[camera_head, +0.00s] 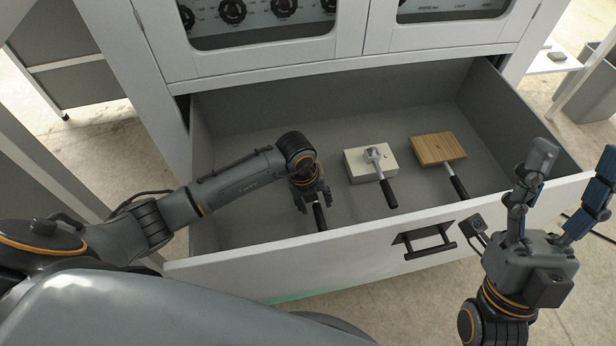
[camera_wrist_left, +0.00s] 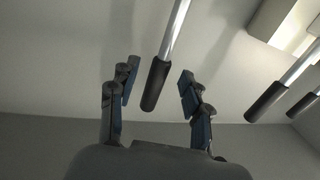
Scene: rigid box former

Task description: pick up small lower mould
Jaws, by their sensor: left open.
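Three handled tools lie in the open drawer. The leftmost one shows only a black handle (camera_head: 320,217) in the head view; its head is hidden by my left arm. In the left wrist view its black handle (camera_wrist_left: 156,84) and metal rod (camera_wrist_left: 175,30) lie between the fingers. I cannot tell for certain which tool is the small lower mould. My left gripper (camera_head: 315,203) is open over this handle, not closed on it. My right gripper (camera_head: 573,165) is open and empty, outside the drawer at the right.
A cream block (camera_head: 355,163) with a metal bracket and black handle lies mid-drawer. A wooden block (camera_head: 437,149) with a black handle lies right of it. The drawer's front wall (camera_head: 350,247) is close to my left gripper. The drawer floor between the tools is bare.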

